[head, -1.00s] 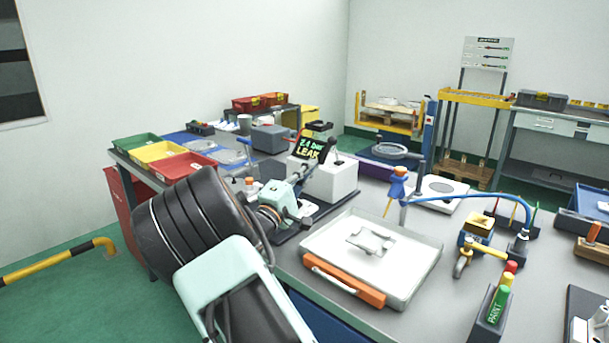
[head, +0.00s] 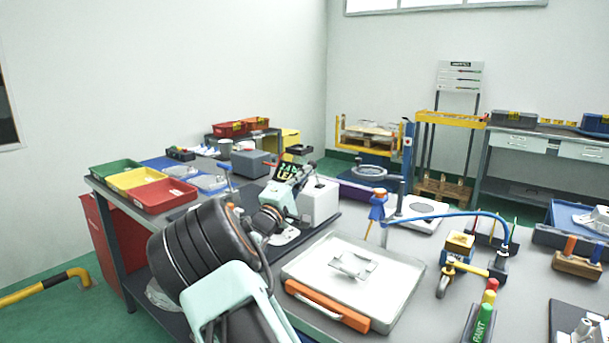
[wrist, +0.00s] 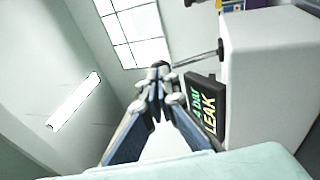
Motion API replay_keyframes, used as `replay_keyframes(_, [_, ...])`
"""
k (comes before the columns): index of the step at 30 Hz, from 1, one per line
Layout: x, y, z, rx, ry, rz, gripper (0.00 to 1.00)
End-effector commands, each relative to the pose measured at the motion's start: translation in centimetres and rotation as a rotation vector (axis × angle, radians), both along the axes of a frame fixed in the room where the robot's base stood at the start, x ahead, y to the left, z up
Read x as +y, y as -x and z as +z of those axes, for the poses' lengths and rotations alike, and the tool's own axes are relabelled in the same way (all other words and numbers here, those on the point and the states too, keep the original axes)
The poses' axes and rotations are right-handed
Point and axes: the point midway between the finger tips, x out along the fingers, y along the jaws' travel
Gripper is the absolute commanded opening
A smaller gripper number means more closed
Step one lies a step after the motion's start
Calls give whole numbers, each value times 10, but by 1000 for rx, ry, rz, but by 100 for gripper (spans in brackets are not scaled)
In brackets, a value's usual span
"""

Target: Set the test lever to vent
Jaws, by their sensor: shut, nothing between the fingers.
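The test station is a white box (head: 319,203) on the bench, with a dark display (head: 287,172) beside it. In the wrist view the box (wrist: 265,75) fills the right side, and the display (wrist: 203,106) shows green "4 bar" and yellow "LEAK", its start cut off. The test lever (wrist: 197,59), a thin metal rod, sticks out from the box towards my fingertips. Its outer end lies close to or behind the fingertips; I cannot tell whether they touch. My gripper (wrist: 159,72) is shut and empty. In the head view it is beside the box, partly hidden by my arm.
A silver tray (head: 400,301) with an orange handle and a casting (head: 352,264) lies in front of the box. Green, yellow and red bins (head: 166,196) stand at the left. A blue hose (head: 445,214) arches over the bench at the right.

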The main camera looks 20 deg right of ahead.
Motion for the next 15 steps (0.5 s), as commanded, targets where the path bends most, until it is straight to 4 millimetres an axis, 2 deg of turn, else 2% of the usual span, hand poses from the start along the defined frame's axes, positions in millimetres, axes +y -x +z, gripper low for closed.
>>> replay_keyframes(15, [-6, -3, 9, 45, -73, 0, 0])
